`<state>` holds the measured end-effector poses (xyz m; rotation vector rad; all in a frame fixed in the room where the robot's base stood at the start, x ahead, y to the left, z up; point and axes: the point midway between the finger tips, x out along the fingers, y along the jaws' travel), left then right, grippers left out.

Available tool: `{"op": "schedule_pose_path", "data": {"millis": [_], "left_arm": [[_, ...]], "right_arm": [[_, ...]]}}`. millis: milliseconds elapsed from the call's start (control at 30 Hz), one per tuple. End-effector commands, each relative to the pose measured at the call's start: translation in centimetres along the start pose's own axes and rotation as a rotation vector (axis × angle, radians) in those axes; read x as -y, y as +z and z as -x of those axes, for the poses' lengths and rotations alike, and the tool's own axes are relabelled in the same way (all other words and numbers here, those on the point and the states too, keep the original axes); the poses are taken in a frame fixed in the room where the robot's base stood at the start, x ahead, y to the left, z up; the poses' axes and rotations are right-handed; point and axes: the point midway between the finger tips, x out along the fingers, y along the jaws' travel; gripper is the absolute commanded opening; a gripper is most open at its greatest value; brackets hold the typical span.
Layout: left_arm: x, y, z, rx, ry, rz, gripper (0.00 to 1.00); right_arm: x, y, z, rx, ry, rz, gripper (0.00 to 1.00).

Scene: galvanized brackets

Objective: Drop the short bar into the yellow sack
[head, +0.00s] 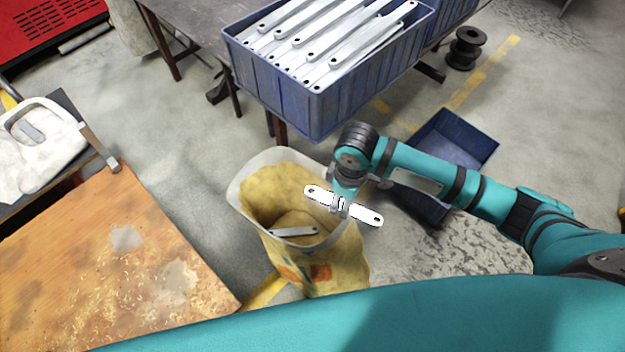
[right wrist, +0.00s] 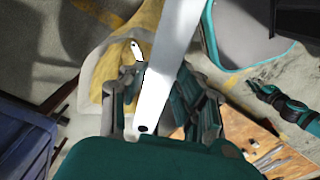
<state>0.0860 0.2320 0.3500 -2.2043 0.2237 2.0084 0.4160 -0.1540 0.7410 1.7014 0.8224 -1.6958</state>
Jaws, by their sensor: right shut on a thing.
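The short bar (head: 366,214) is pale metal with a hole at each end. My right gripper (head: 341,206) is shut around its middle and holds it over the right rim of the yellow sack (head: 340,262). The bar also shows large in the right wrist view (right wrist: 158,95), between the fingers. The sack stands open on the floor with a pale folded rim. Another pale bar (head: 293,232) lies inside it. In the right wrist view, a teal arm end (right wrist: 285,105), seemingly my left one, shows at the right; its fingers are too small to judge.
A blue crate (head: 330,108) full of long bars stands on the table behind the sack. An empty blue bin (head: 455,135) is on the floor behind my right arm. A worn orange tabletop (head: 110,250) lies left of the sack. A black spool (head: 466,48) stands farther back.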

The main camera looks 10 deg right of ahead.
Motion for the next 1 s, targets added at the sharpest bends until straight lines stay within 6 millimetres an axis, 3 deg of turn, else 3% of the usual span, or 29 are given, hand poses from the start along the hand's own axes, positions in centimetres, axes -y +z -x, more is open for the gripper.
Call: {"op": "schedule_pose_path", "data": {"millis": [300, 600, 800, 1000], "left_arm": [[-0.3, 0.7, 0.2, 0.012, 0.004, -0.003, 0.00], [0.2, 0.0, 0.4, 0.002, -0.003, -0.004, 0.00], [0.4, -0.2, 0.3, -0.002, -0.004, -0.003, 0.00], [0.4, -0.1, -0.7, -0.002, -0.005, -0.002, 0.00]], "right_arm": [[-1.8, -5.1, -1.8, 0.001, 0.001, 0.612, 0.00], [-3.0, -8.5, -3.0, 0.013, 0.005, 1.095, 0.00], [-3.3, -9.4, -3.3, 0.019, 0.007, 1.230, 0.00], [-3.3, -9.4, -4.4, 0.019, 0.006, 1.247, 0.00]]}}
